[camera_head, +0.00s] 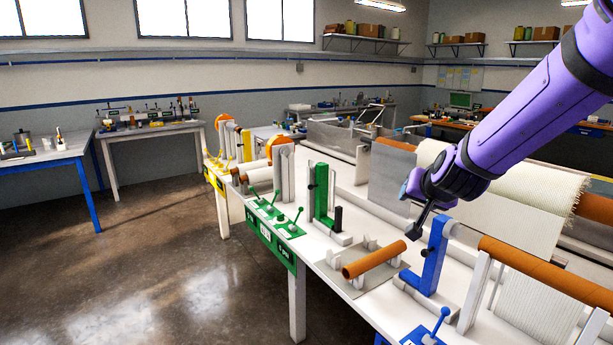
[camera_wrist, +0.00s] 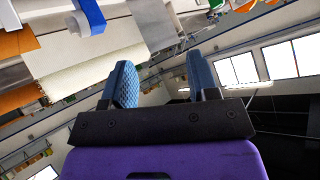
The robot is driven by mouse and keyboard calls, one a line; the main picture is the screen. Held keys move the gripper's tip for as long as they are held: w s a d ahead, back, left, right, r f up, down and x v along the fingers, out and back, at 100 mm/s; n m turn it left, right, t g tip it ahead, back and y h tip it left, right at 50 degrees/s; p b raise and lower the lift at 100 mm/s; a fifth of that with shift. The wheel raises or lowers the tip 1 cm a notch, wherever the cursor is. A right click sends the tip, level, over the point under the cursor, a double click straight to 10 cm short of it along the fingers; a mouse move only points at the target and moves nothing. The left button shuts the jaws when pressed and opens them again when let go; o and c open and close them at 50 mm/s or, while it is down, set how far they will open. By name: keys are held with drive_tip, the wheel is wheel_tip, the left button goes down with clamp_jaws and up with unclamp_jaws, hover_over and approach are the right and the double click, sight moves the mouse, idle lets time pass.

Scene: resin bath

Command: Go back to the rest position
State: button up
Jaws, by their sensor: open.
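My purple arm comes in from the upper right in the head view, with my gripper (camera_head: 412,212) raised above the white machine table. In the wrist view my gripper (camera_wrist: 160,82) shows two blue ridged fingers standing apart on a dark mount, with nothing between them. Below it in the head view, an orange-brown roller (camera_head: 374,259) lies on a white cradle on a grey plate. A blue bracket (camera_head: 431,258) stands just right of and below the gripper; I cannot tell whether they touch.
A long orange-brown roller (camera_head: 545,268) and cream fabric (camera_head: 505,190) lie at right. A green upright (camera_head: 322,192) and a green lever panel (camera_head: 274,222) stand left of the small roller. Side benches (camera_head: 150,130) line the back wall. The floor (camera_head: 150,270) at left is clear.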

drive_tip(key=s+d+r+n+g, duration=0.1)
drive_tip(key=s+d+r, duration=0.1)
drive_tip(key=s, duration=0.8)
drive_tip(key=s+d+r+n+g, duration=0.1)
drive_tip(key=s+d+r+g, duration=0.1)
drive_tip(key=s, duration=0.9)
drive_tip(key=s+d+r+n+g, duration=0.1)
drive_tip(key=s+r, duration=0.3)
drive_tip(key=s, duration=0.6)
drive_tip(key=shift+s+d+n+g, duration=0.4)
drive_tip(key=shift+n+g, duration=0.1)
drive_tip(key=shift+g, duration=0.2)
